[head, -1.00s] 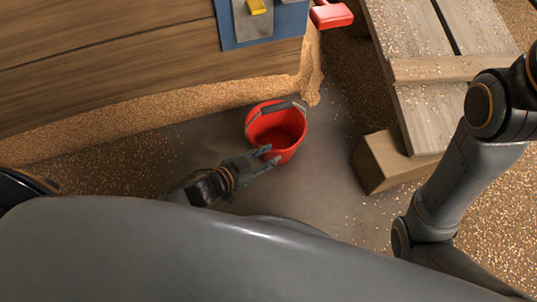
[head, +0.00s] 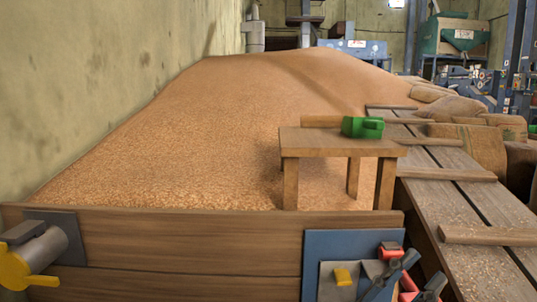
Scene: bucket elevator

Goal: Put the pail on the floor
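The red pail is not in view now, and the floor in front of me is out of the frame. The rest of that gripper is cut off by the lower edge.
A plank wall (head: 190,245) holds a large grain heap (head: 230,120). A wooden table (head: 335,143) bears a green scoop (head: 362,127). A plank walkway (head: 470,205) runs along the right.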

